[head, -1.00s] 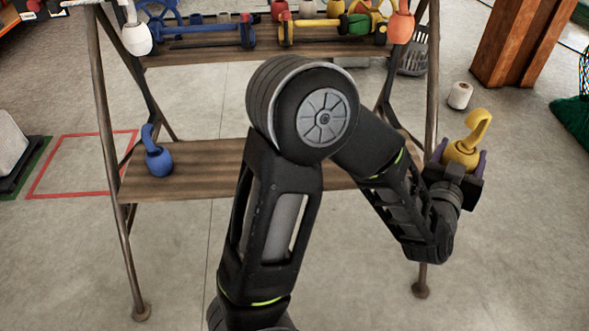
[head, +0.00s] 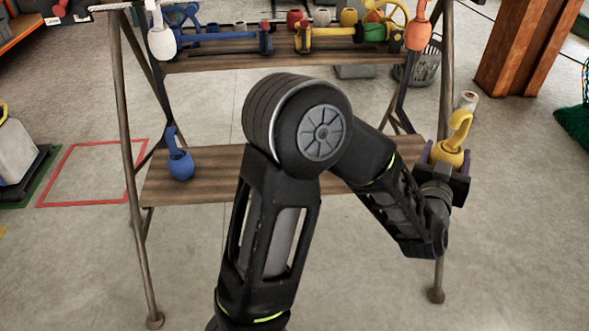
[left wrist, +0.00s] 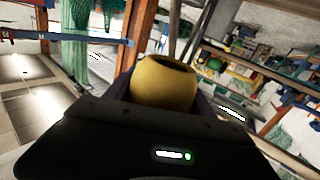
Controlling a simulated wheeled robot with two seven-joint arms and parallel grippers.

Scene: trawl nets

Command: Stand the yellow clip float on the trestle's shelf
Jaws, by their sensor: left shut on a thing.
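The yellow clip float (head: 449,154), a round body with a hooked clip on top, is upright in my left gripper (head: 447,170), at the right leg of the trestle in the head view. The jaws are shut on its body. In the left wrist view the yellow float (left wrist: 165,85) fills the space between the fingers. The trestle's shelf (head: 222,178) is the lower wooden board; a blue clip float (head: 179,158) stands at its left end. My left arm hides the shelf's middle. My right gripper is not in view.
The upper board (head: 225,62) holds several coloured floats and bars. Bare shelf shows right of the blue float.

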